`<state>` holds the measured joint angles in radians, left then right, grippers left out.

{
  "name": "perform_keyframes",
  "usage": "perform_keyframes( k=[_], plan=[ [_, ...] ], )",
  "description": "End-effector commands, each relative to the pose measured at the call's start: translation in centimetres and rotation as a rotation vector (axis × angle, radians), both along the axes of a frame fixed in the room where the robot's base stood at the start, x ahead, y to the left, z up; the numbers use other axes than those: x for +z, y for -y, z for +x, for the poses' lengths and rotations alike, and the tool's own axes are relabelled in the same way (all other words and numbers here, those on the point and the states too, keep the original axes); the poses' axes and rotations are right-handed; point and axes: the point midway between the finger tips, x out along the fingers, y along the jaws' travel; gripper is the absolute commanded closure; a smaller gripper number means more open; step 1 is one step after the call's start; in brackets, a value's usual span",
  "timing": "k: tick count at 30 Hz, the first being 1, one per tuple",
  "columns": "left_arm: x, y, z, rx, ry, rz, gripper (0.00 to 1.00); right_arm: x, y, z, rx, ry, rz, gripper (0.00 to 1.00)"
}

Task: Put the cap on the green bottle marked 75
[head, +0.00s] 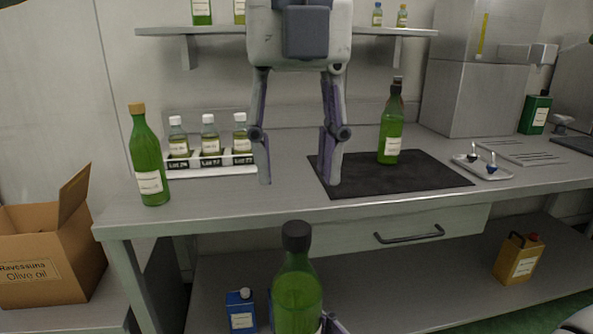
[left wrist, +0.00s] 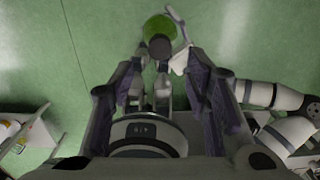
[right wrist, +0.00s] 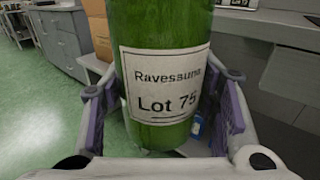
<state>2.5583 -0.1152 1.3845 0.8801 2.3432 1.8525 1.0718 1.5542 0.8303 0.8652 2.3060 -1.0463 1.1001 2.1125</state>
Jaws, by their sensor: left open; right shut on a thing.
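The green bottle marked Lot 75 (right wrist: 165,25) is upright between the fingers of my right gripper (right wrist: 163,105), which is shut on it. In the head view the bottle (head: 297,295) stands in front of the counter, its lower part cut off by the frame. A dark cap (head: 296,236) sits on top of its neck; how firmly it is seated I cannot tell. It also shows from above in the left wrist view (left wrist: 160,47). My left gripper (head: 298,182) is open and empty, fingers pointing down, above and beyond the bottle in the head view.
The counter (head: 240,207) holds a tan-capped green bottle (head: 149,160), a rack of small lot bottles (head: 210,161), a dark mat (head: 425,176) with a dark-topped green bottle (head: 390,135), and a white tray (head: 465,168) with small items. A cardboard box (head: 50,260) is at left.

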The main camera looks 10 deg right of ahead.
Motion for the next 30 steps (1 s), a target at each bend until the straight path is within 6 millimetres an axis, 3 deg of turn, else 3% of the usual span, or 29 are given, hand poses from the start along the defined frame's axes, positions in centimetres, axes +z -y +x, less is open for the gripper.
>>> perform_keyframes(
  k=[4, 15, 27, 28, 30],
  plan=[
    [-1.1, -0.1, 0.0, -0.002, 0.0, 0.002, 0.56, 0.3, 0.0, 0.0, 0.0, 0.006, 0.002, 1.0],
    [-7.0, -0.1, 0.0, -0.001, 0.0, 0.001, 0.56, 0.3, 0.0, 0.0, 0.0, 0.006, 0.002, 1.0],
    [-7.9, 0.0, 0.0, -0.002, 0.002, 0.0, 0.56, 0.3, 0.0, 0.0, 0.0, 0.007, 0.003, 1.0],
    [-7.9, 0.0, 0.0, -0.002, 0.002, 0.0, 0.59, 0.3, 0.0, 0.0, 0.0, 0.007, 0.003, 1.0],
    [-7.9, 0.0, 0.0, -0.002, 0.002, 0.0, 0.75, 0.3, 0.0, 0.0, 0.0, 0.007, 0.003, 1.0]
  ],
)
